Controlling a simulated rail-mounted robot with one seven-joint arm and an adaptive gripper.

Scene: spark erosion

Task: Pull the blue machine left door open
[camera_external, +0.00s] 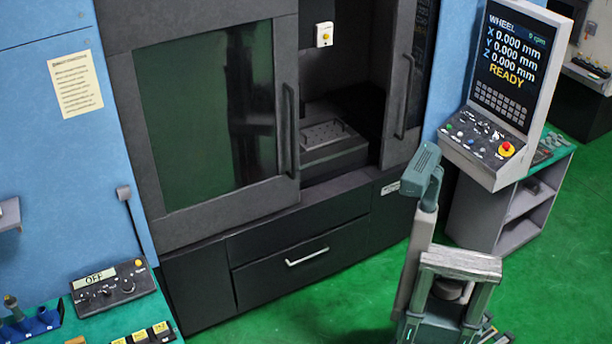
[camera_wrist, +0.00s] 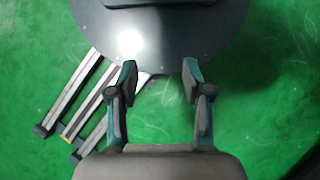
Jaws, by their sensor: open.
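The blue machine (camera_external: 50,130) stands on the left and centre of the external view. Its left door (camera_external: 130,110) is a dark grey panel with a large dark green window. A vertical bar handle (camera_external: 289,130) is on the door's right edge. A gap right of that handle shows the dark interior with a grey block (camera_external: 325,140). The right door (camera_external: 405,75) has its own vertical handle. My gripper (camera_wrist: 160,80) is open and empty in the wrist view, pointing over green floor. My arm stands apart from the door, right of it; the fingers cannot be made out in the external view.
A control console (camera_external: 505,90) with a screen reading READY stands right of the machine, above a grey shelf unit (camera_external: 510,200). A drawer with a bar handle (camera_external: 307,257) is below the doors. A teal bench (camera_external: 110,312) with a control box is front left. Green floor (camera_external: 340,305) is clear in front.

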